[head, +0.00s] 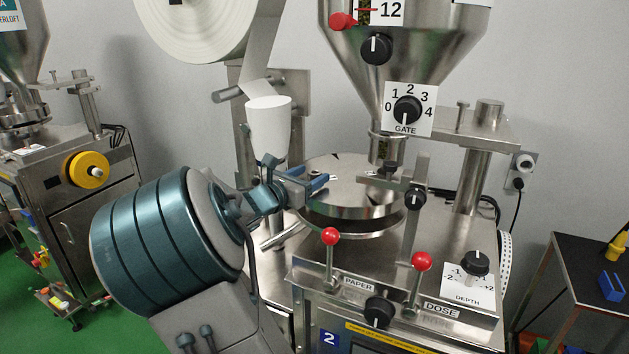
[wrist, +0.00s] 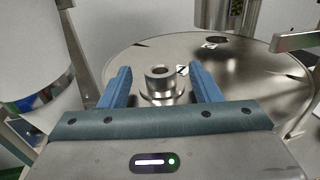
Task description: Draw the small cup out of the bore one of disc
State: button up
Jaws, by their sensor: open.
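The disc (wrist: 250,75) is a flat, round steel plate, and it also shows in the head view (head: 352,178). The small cup (wrist: 158,77) is a short metal cylinder with an open top and a wider flange at its foot. It stands upright at the disc's near side, beside a small white numbered label (wrist: 183,70). My gripper (wrist: 160,72) is open, with one blue finger on each side of the cup and visible gaps between. In the head view my gripper (head: 306,184) reaches over the disc's left edge and the cup cannot be made out.
A metal tube (wrist: 212,14) comes down over the far side of the disc, under the hopper (head: 405,45). A white cone (head: 268,130) stands close behind my gripper. A bracket (head: 392,183) crosses the disc's right side. Red-knobbed levers (head: 330,237) stand in front.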

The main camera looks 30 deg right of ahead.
jog(key=c, duration=1.1)
jog(key=shift+r, duration=0.15)
notch_tip(320, 180, up, 10)
